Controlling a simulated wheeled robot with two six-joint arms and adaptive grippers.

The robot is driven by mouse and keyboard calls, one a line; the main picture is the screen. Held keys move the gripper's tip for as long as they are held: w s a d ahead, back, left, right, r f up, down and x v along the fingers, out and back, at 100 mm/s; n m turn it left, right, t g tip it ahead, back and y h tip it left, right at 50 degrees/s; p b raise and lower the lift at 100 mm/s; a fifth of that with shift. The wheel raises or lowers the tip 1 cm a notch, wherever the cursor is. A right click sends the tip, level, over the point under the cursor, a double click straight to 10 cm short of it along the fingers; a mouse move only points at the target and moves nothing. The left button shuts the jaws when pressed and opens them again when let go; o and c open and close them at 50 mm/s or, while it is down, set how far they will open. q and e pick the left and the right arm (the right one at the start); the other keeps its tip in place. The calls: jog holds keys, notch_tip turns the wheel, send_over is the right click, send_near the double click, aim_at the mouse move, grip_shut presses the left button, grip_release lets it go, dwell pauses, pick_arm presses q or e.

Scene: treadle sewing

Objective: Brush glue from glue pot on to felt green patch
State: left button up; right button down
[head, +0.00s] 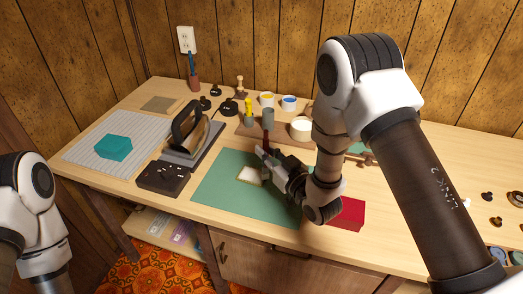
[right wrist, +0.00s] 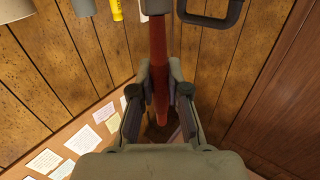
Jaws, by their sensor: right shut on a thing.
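My right gripper (head: 268,158) is shut on a red-handled brush (head: 267,135), held upright over the green mat. A wide grey part shows at the brush's top end. In the right wrist view the red handle (right wrist: 159,60) runs between the two fingers. A cream-filled pot (head: 301,128), which looks like the glue pot, stands behind and right of the gripper. A pale square (head: 249,174) lies on the mat beside the gripper. A small green piece (head: 357,148) shows partly behind my right arm; I cannot tell if it is the felt patch. My left gripper is out of view.
The green mat (head: 222,190) covers the table's middle front. A red box (head: 348,212) sits right of the gripper. Yellow (head: 267,99) and blue (head: 289,102) pots stand behind.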

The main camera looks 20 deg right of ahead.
aim_at(267, 138)
notch_tip(267, 138, up, 5)
jog(key=p, duration=0.3)
jog(key=shift+r+p, duration=0.1)
jog(key=shift+p, duration=0.25)
dwell(0.8)
jog(key=shift+f+b, duration=1.75)
jog(key=shift+f, duration=0.4)
jog(key=shift+f+b, duration=0.4)
jog(key=shift+f, duration=0.1)
jog(key=shift+w+a, duration=0.1)
jog(key=w+a, duration=0.2)
jog(key=a, duration=0.1)
jog(key=shift+w, duration=0.2)
